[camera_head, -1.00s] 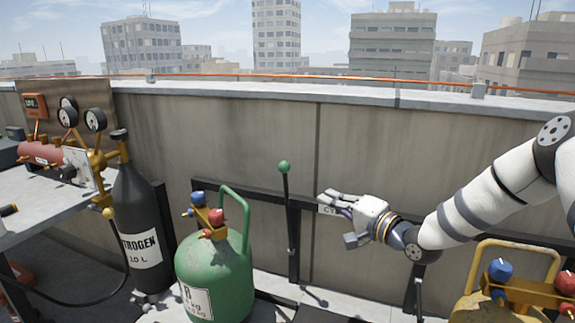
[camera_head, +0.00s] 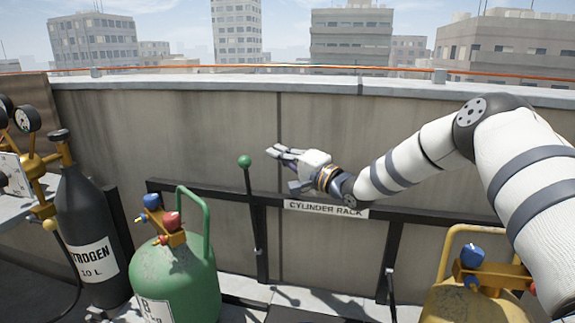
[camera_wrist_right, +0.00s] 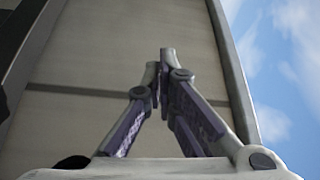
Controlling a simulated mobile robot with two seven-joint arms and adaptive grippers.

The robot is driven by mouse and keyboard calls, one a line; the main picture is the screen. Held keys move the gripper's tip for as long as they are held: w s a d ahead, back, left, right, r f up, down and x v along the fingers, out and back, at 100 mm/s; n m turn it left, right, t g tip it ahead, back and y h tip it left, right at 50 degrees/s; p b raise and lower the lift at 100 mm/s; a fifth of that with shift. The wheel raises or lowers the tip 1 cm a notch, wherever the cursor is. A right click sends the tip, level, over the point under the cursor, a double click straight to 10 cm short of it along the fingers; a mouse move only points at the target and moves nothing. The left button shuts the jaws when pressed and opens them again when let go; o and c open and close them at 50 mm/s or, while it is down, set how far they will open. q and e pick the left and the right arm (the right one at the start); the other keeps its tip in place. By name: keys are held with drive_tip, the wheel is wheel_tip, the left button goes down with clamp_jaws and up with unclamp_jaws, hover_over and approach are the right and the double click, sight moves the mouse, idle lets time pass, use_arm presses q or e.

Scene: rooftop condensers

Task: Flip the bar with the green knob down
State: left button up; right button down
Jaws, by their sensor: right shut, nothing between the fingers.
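The bar (camera_head: 252,210) with the green knob (camera_head: 245,161) stands almost upright, leaning slightly left, in front of the dark rack rail on the wall. My right gripper (camera_head: 277,151) is just right of the knob and slightly above it, its fingers pointing left. A small gap shows between fingertips and knob in the picture; the depth between them is hard to tell. The gripper is shut and empty. In the right wrist view its fingertips (camera_wrist_right: 163,58) meet, with only wall and sky behind; the bar is not seen there. My left gripper is not in view.
The rack rail (camera_head: 425,217) carries a CYLINDER RACK sign (camera_head: 326,209). A green cylinder (camera_head: 178,278) stands left of the bar, a dark nitrogen cylinder (camera_head: 88,225) farther left. A yellow cylinder (camera_head: 470,303) stands at the lower right, below my right arm. The wall is close behind.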

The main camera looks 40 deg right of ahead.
sight(244, 162)
use_arm(q)
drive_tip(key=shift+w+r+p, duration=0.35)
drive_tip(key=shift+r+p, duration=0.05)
drive_tip(key=shift+p, duration=0.1)
use_arm(e)
drive_tip(key=a, duration=0.2)
drive_tip(key=w+a, duration=0.1)
drive_tip(key=a, duration=0.1)
drive_tip(key=shift+f, duration=0.25)
